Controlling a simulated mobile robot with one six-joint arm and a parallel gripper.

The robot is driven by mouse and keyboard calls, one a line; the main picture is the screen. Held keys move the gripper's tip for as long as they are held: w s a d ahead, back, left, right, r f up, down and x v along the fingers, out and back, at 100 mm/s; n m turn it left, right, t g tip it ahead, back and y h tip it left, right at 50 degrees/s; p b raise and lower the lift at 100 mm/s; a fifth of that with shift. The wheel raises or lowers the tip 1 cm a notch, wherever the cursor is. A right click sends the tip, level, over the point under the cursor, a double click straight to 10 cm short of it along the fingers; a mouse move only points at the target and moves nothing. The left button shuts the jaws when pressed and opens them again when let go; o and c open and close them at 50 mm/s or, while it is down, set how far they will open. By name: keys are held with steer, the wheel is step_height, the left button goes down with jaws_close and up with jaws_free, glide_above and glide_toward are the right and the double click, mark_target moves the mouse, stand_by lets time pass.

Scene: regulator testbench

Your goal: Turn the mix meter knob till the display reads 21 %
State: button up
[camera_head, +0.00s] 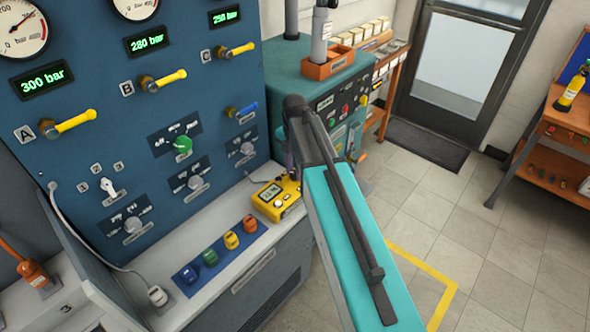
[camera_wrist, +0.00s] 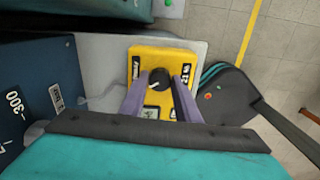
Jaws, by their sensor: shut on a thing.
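The mix meter (camera_head: 277,209) is a yellow box on the grey bench ledge, with a small pale display (camera_head: 270,191) whose dark digits are too small for me to read surely. In the wrist view the yellow meter (camera_wrist: 147,60) shows from above, with a round black knob (camera_wrist: 159,79) bearing a white pointer mark. My gripper (camera_wrist: 160,82) has its two purple-grey fingers on either side of the knob and is shut on it. The display (camera_wrist: 151,113) lies partly hidden between the fingers there. In the head view my arm covers most of the gripper.
A blue panel (camera_head: 60,155) with gauges, yellow levers and knobs stands behind the ledge at left. Several coloured caps sit on a blue strip (camera_head: 190,274) left of the meter. A teal machine (camera_head: 275,75) stands behind it. Open tiled floor (camera_head: 470,220) lies at right.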

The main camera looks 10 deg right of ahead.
mark_target(295, 173)
steer(key=shift+n, duration=1.3)
steer(key=o, duration=1)
steer(key=shift+o, duration=0.2)
steer(key=shift+r, duration=0.15)
step_height(295, 173, up, 14)
steer(key=b, duration=0.3)
steer(key=shift+f, duration=0.25)
